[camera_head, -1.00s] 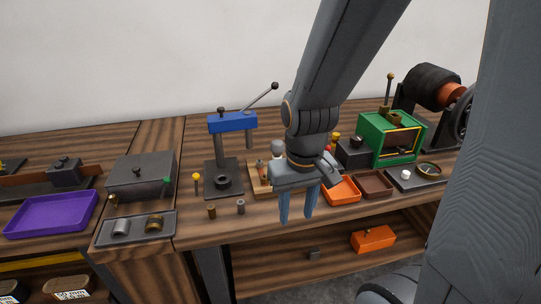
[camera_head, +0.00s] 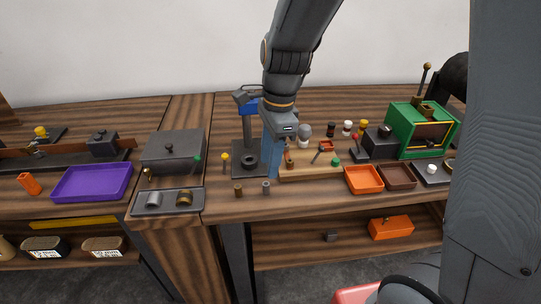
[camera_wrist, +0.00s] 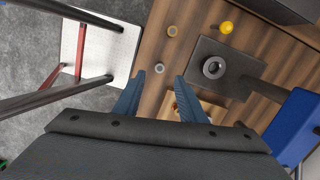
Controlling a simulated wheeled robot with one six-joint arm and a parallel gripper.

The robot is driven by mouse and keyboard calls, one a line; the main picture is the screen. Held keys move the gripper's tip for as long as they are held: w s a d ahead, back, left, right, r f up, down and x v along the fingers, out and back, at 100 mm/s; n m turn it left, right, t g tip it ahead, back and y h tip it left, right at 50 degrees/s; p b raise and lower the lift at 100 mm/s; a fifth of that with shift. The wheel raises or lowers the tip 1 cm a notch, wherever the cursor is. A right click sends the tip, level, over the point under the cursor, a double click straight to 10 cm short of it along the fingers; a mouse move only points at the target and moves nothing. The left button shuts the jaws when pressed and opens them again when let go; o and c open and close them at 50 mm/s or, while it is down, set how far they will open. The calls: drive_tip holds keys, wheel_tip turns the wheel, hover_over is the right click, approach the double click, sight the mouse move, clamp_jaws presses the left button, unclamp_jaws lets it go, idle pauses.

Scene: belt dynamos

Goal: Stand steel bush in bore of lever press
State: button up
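The lever press has a dark base plate (camera_wrist: 238,84) with a raised ring around its bore (camera_wrist: 213,68), and a blue head (camera_wrist: 290,125). In the head view its bore ring (camera_head: 249,160) appears empty. A small grey steel bush (camera_head: 266,187) stands upright on the bench in front of the press, right of a brass bush (camera_head: 238,190). In the wrist view the steel bush (camera_wrist: 159,68) shows just beyond the fingertips. My gripper (camera_wrist: 155,82) is open and empty above the bench; its fingers are apart from the bush. My arm hides part of the press.
A grey tray (camera_head: 168,210) at left holds a grey and a brass cylinder. A yellow-knobbed peg (camera_head: 225,157) stands left of the press. A wooden board (camera_head: 320,172) with tools lies to its right, then orange (camera_head: 363,190) and brown (camera_head: 397,185) trays.

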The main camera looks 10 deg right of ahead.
sight(266, 184)
drive_tip(key=f, duration=0.7)
drive_tip(key=shift+s+a+f+p, duration=0.1)
drive_tip(key=shift+a+f+p, duration=0.05)
drive_tip(key=shift+a+p, duration=0.25)
clamp_jaws()
drive_tip(key=shift+r+p, duration=2.35)
drive_tip(key=shift+p, duration=0.1)
